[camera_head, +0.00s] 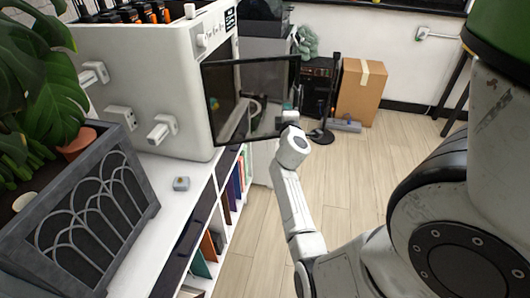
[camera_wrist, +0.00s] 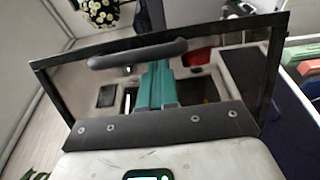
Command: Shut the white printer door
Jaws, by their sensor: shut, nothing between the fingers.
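The white printer (camera_head: 150,85) stands on a white shelf unit at the left. Its door (camera_head: 240,110), a dark glassy panel in a black frame, stands open, swung out to the right over the floor. The door also fills much of the wrist view (camera_wrist: 215,80). A dark rounded bar, seemingly its handle (camera_wrist: 110,61), crosses the panel there. My gripper (camera_head: 291,112) is by the door's free side in the head view. In the wrist view its teal fingers (camera_wrist: 156,72) are shut and empty, their tips close to the bar; I cannot tell whether they touch.
A grey planter (camera_head: 125,205) with a large-leaved plant and a small grey block (camera_head: 181,184) sit on the shelf unit (camera_head: 165,215). A cardboard box (camera_head: 361,92) and a black stand (camera_head: 321,136) are on the floor behind. The wooden floor (camera_head: 385,155) in the middle is clear.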

